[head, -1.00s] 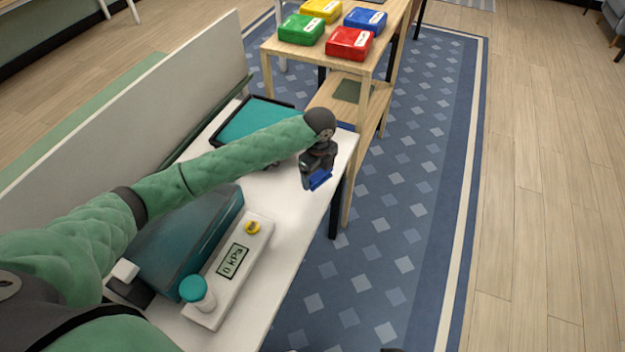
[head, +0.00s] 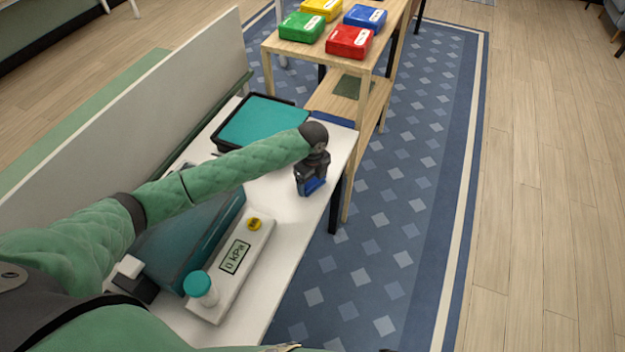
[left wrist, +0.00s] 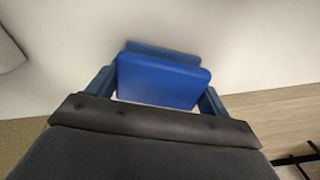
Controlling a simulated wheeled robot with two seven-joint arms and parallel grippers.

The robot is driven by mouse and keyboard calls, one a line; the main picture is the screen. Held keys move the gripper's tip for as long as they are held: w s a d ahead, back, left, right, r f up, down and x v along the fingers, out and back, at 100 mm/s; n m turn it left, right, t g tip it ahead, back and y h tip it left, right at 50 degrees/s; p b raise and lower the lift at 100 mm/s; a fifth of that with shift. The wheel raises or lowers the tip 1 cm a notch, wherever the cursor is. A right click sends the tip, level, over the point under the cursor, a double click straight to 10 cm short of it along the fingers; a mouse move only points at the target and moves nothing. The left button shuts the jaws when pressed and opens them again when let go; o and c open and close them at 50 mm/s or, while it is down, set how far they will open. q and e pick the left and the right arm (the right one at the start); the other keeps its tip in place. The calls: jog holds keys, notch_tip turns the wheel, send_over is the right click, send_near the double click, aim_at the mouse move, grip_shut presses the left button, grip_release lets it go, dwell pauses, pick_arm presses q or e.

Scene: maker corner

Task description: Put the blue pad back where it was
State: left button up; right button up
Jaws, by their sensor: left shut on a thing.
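My left gripper (head: 311,187) is over the right edge of the white table (head: 293,215), pointing down. It is shut on the blue pad (head: 316,184), which shows low between its fingers. In the left wrist view the pad (left wrist: 160,82) is a flat blue block with rounded corners, held between the two fingers. A second blue edge shows just behind it, and I cannot tell if it is part of the pad. I cannot tell whether the pad touches the tabletop. My right gripper is not in view.
A black-rimmed teal tray (head: 262,122) lies at the table's far end. A blue strip (head: 332,119) shows beside it. A pressure device (head: 233,268) and a teal case (head: 190,240) stand nearer. A wooden rack (head: 375,70) holds coloured boxes. A white panel (head: 120,110) bounds the left.

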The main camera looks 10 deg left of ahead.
pick_arm(q)
jog(key=o, duration=1)
jog(key=shift+r, duration=0.2)
notch_tip(320, 180, up, 12)
jog(key=b, duration=0.4)
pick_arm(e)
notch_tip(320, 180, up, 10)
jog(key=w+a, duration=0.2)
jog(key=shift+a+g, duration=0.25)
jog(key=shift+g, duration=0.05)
pick_arm(q)
jog(key=shift+f, duration=0.15)
